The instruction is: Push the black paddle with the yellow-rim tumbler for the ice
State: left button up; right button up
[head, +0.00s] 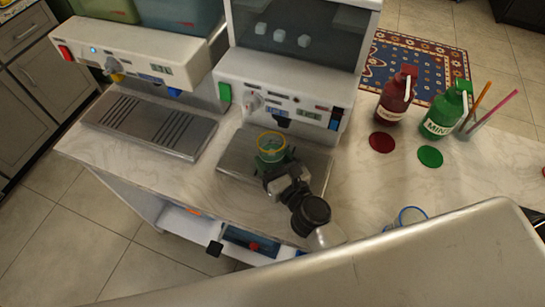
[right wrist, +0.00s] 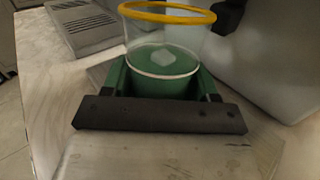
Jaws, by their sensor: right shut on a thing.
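The yellow-rim tumbler (head: 271,141) is clear and stands upright between the green fingers of my right gripper (head: 275,163), which is shut on it. In the right wrist view the tumbler (right wrist: 165,38) has a pale cube low inside it; its lower part looks green, and I cannot tell liquid from the fingers seen through it. The black paddle (head: 282,122) is on the front of the right-hand white machine (head: 270,85), just behind the tumbler's rim in the head view. I cannot tell if they touch. My left gripper is not in view.
A metal drip tray (head: 235,162) lies below the tumbler. A second machine (head: 130,50) with its own tray (head: 150,125) stands to the left. A red bottle (head: 395,98), a green bottle (head: 443,112) and a blue-rim glass (head: 411,216) are to the right.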

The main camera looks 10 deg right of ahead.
jog(key=s+a+b, duration=0.1)
jog(key=s, duration=0.1)
jog(key=s+a+b, duration=0.1)
jog(key=s+a, duration=0.1)
jog(key=s, duration=0.1)
jog(key=s+a+b, duration=0.1)
jog(key=s+a, duration=0.1)
jog(key=shift+s+a+f+b, duration=0.15)
jog(key=shift+s+a+b, duration=0.05)
jog(key=shift+s+b, duration=0.2)
jog(key=shift+s+a, duration=0.15)
jog(key=shift+s, duration=0.1)
